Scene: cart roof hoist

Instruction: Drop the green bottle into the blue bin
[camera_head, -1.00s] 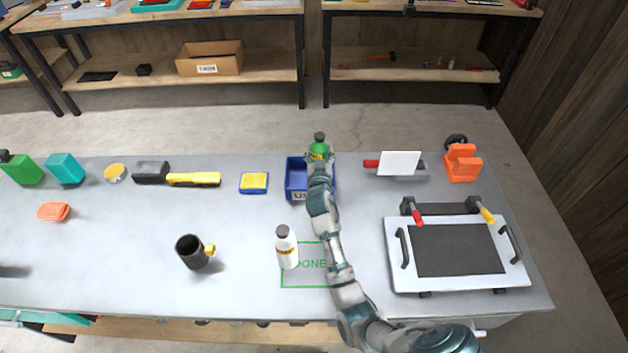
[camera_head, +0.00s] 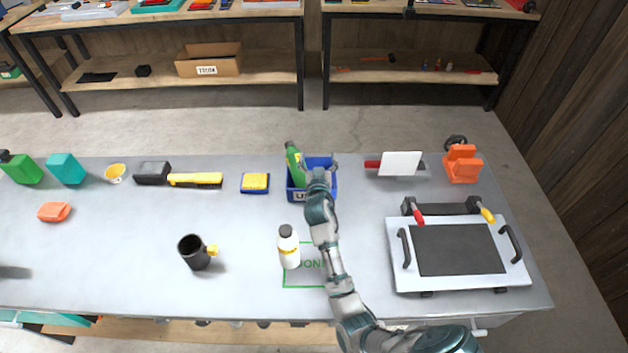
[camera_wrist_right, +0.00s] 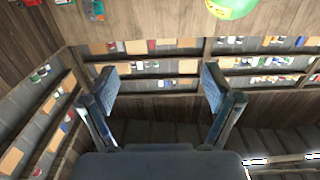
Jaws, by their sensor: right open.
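The green bottle (camera_head: 296,165) is in the blue bin (camera_head: 298,196), tilted to the left with its dark cap above the left rim. Its lower part is hidden by the bin's wall. My right gripper (camera_head: 320,168) is over the right part of the bin, beside the bottle and apart from it. In the right wrist view, the jaws (camera_wrist_right: 160,85) are spread wide with nothing between them. My left gripper is not seen.
A white bottle (camera_head: 289,249) stands by the green marked area (camera_head: 300,280) in front of the bin. A yellow-blue sponge (camera_head: 255,183) lies left of the bin. A black mug (camera_head: 194,253) stands front left. A white-framed griddle (camera_head: 455,250) is at the right.

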